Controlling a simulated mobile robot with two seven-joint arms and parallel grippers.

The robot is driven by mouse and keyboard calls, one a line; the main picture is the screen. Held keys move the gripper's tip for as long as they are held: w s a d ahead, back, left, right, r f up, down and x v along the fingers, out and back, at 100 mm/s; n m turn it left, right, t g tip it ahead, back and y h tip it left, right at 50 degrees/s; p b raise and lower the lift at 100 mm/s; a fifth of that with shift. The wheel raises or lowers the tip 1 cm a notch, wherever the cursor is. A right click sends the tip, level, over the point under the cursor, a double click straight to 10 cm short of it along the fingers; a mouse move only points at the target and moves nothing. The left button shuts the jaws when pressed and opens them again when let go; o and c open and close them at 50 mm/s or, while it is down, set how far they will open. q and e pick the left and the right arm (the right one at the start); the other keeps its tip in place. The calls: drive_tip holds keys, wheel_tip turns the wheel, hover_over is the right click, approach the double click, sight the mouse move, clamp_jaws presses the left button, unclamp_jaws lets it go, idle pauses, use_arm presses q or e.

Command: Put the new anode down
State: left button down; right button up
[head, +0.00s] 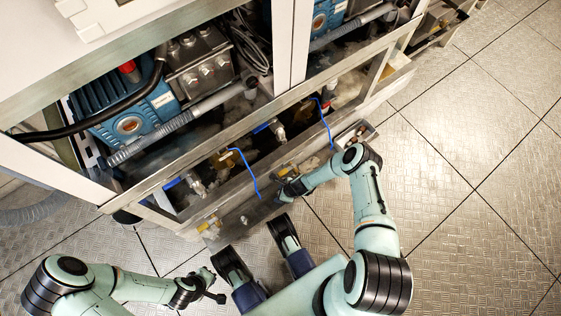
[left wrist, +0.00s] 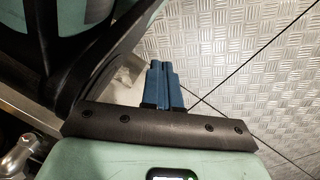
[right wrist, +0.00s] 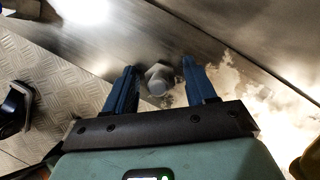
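The anode appears to be the short grey metal piece with a rounded end (right wrist: 157,79) in the right wrist view. It stands on a flat metal surface (right wrist: 105,40), and it seems to be the small silver piece (head: 245,219) on the low ledge in the head view. My right gripper (right wrist: 160,82) is open, with a blue finger on each side of the piece and a gap to both. In the head view my right gripper (head: 281,196) reaches over the ledge. My left gripper (head: 216,286) is away at the lower left; its blue fingers (left wrist: 164,82) are together and empty.
The machine frame (head: 235,135) holds a blue pump motor (head: 130,115) above. Blue-handled valves (head: 195,183) and blue cables (head: 243,168) are near the ledge. The patterned floor (head: 480,210) is clear at right.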

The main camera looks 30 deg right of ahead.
use_arm(q)
drive_tip(key=shift+w+r, duration=0.1)
use_arm(e)
drive_tip(key=shift+r, duration=0.1)
drive_tip(key=p+v, duration=0.5)
drive_tip(key=v, duration=0.7)
use_arm(q)
drive_tip(key=w+d+r+t, duration=0.1)
drive_tip(key=w+d+r, duration=0.1)
drive_tip(key=w+r, duration=0.2)
wheel_tip(320, 180, up, 4)
drive_tip(key=shift+d+f+m+t, duration=0.2)
drive_tip(key=shift+m+t, duration=0.1)
drive_tip(key=shift+t, duration=0.1)
use_arm(e)
drive_tip(key=s+a+r+n, duration=0.2)
drive_tip(key=s+r+n, duration=0.1)
drive_tip(key=n, duration=0.4)
drive_tip(key=s+a+r+n, duration=0.2)
drive_tip(key=s+r+n, duration=0.1)
drive_tip(key=r+n, duration=0.3)
drive_tip(key=s+a+r+n+g, duration=0.1)
drive_tip(key=s+a+r+n, duration=0.1)
drive_tip(key=n, duration=0.7)
wheel_tip(320, 180, up, 3)
drive_tip(key=shift+s+f+n+h, duration=0.2)
drive_tip(key=shift+s+n+h, duration=0.15)
drive_tip(key=shift+s, duration=0.4)
